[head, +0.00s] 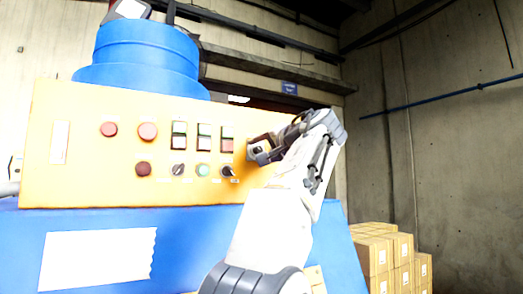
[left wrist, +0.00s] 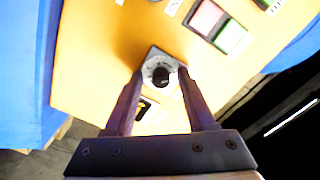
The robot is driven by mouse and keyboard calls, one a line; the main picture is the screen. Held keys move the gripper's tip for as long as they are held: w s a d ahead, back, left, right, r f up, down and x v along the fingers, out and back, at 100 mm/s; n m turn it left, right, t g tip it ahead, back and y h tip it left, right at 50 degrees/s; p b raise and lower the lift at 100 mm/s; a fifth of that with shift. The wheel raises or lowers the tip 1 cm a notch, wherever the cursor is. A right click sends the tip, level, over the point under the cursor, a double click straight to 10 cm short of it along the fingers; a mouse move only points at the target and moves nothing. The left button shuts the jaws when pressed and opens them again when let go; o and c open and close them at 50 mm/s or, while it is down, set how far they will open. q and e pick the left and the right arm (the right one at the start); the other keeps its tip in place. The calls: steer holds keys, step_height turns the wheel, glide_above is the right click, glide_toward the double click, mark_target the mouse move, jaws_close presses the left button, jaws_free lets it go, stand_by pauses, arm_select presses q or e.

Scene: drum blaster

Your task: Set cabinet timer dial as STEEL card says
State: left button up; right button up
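My left gripper (head: 252,150) is at the panel's right end, close to the dial. In the left wrist view its fingers (left wrist: 160,82) are apart, one on each side of the dial. I cannot tell whether they touch it. The dial's setting is too small to read. No readable STEEL card shows. My right gripper is not in view.
Red buttons (head: 148,131), rocker switches (head: 203,137), a second knob (head: 178,169) and a green button (head: 203,171) sit left of the dial. A white sheet (head: 97,260) is on the blue front below. Cardboard boxes (head: 377,258) are stacked at the right.

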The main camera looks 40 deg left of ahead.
arm_select(q)
steer(key=b+v, duration=0.2)
steer(key=v, duration=0.8)
steer(key=shift+d, duration=0.25)
stand_by(0.3)
steer(key=w+d+f+m+t+h+b, duration=0.1)
steer(key=w+d+f+m+t+h, duration=0.1)
steer(key=w+d+f+m+h, duration=0.35)
steer(key=w+d+f+m+t+h, duration=0.1)
steer(key=w+d+f+m+h, duration=0.1)
steer(key=d+f, duration=0.65)
steer(key=s+d+f+m+g+h, duration=0.1)
steer(key=s+d+f+h, duration=0.2)
steer(key=f, duration=0.6)
steer(key=d+f+m+g+h, duration=0.15)
steer(key=d+f, duration=0.35)
steer(key=f, duration=0.5)
steer(key=s+d+f+m+g+h, duration=0.1)
steer(key=s+d+f+h, duration=0.15)
steer(key=s+f, duration=0.4)
steer(key=s+d+f+g+h, duration=0.1)
steer(key=s+d+f+g, duration=0.15)
steer(key=s+f, duration=0.4)
steer(key=s+d+f+n+g+h+b, duration=0.1)
steer(key=s+f+g, duration=0.3)
steer(key=s+f, duration=1)
steer(key=shift+s+d+f+h, duration=0.25)
steer(key=shift+s+h, duration=0.2)
steer(key=shift+s, duration=0.35)
